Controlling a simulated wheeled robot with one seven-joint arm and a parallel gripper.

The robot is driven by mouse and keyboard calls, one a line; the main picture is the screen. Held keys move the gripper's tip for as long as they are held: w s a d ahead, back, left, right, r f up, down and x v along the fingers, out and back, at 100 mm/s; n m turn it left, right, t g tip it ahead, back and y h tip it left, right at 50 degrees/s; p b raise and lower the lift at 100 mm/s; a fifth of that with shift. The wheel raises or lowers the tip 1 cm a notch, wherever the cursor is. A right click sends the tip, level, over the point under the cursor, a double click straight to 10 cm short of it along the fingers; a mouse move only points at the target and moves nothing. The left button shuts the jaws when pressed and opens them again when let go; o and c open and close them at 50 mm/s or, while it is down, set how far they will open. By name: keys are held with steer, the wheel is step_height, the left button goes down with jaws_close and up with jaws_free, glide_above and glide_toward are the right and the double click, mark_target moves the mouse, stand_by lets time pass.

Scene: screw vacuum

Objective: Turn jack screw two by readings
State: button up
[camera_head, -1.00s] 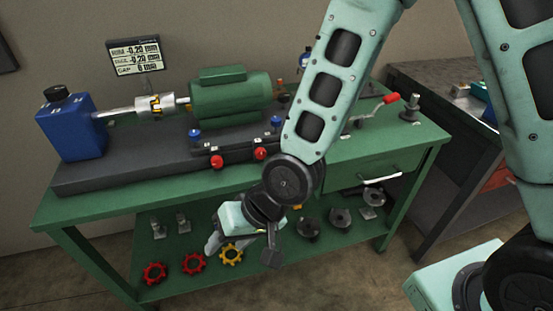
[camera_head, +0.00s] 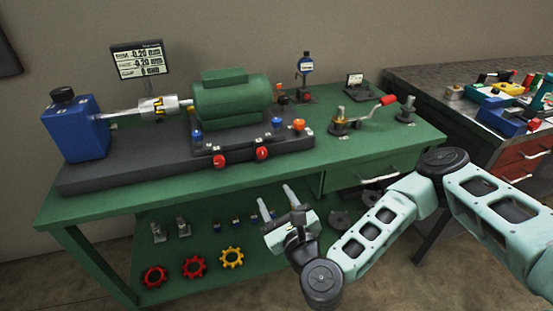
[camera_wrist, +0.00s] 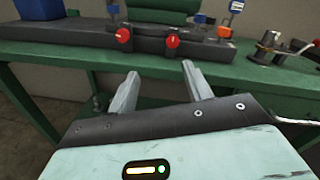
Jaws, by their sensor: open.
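Two red-headed screws stick out of the front of the motor base, a left one (camera_head: 219,161) and a right one (camera_head: 262,153). The wrist view shows them too, left (camera_wrist: 123,35) and right (camera_wrist: 173,41). I cannot tell which is jack screw two. The green motor (camera_head: 232,98) sits above them on the dark base. The display (camera_head: 139,60) appears to read -0.20 mm on two lines and 0 mm on the third. My gripper (camera_head: 276,198) is open and empty, fingers pointing up toward the bench front, below and apart from the screws.
Blue-topped bolts (camera_head: 196,136) and an orange-topped one (camera_head: 299,125) stand around the motor feet. A red-handled crank (camera_head: 388,100) is on the bench at right. The green bench edge (camera_wrist: 60,50) lies ahead of my fingers. Red and yellow handwheels (camera_head: 231,257) lie on the lower shelf.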

mark_target(263, 155)
steer(key=shift+m+h, duration=0.6)
steer(key=shift+m, duration=0.3)
steer(key=x, duration=0.5)
steer(key=d+p+x, duration=0.1)
steer(key=x, duration=0.5)
steer(key=p+x, duration=0.1)
steer(key=x, duration=0.5)
steer(key=shift+w+d, duration=0.3)
steer(key=shift+d, duration=0.05)
steer(key=c, duration=1)
